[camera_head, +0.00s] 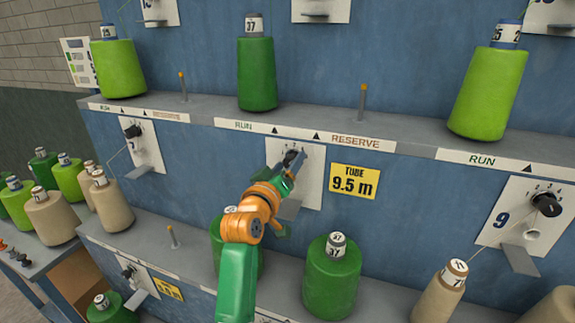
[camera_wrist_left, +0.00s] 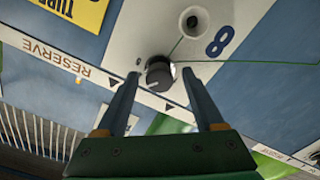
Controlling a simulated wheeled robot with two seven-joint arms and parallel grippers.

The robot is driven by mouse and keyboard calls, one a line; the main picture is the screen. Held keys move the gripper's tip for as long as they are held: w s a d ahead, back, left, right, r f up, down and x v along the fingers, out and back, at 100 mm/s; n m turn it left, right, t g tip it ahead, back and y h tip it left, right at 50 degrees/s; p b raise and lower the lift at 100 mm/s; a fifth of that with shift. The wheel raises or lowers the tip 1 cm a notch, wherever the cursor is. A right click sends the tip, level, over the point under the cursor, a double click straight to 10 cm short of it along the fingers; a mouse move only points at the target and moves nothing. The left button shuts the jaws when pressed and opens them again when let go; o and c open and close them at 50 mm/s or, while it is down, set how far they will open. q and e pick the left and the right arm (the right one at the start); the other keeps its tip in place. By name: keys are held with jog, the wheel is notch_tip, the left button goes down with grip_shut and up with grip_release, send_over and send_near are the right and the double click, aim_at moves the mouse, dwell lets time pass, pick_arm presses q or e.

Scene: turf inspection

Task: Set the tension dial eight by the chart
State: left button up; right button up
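Tension dial eight is a dark round knob (camera_head: 291,156) on a white plate below the shelf, partly hidden by my left gripper (camera_head: 289,170). In the left wrist view the plate carries a large 8, and the knob (camera_wrist_left: 160,73) shows a pale mark toward the picture's lower left. My left gripper's two fingers (camera_wrist_left: 160,76) are apart, one on each side of the knob, with small visible gaps. A sheet with green patches (camera_head: 78,62) hangs at the far left and may be the chart; its text is unreadable. My right gripper is out of view.
A yellow "TUBE 9.5 m" label (camera_head: 354,181) is right of the plate. Dial nine (camera_head: 546,204) is at the right, another dial (camera_head: 133,132) at the left. A green cone (camera_head: 257,75) stands on the shelf above; another green cone (camera_head: 331,275) stands below.

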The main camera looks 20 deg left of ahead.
pick_arm(q)
jog(key=s+b, duration=0.2)
jog(key=s, duration=0.5)
jog(key=shift+a, duration=0.15)
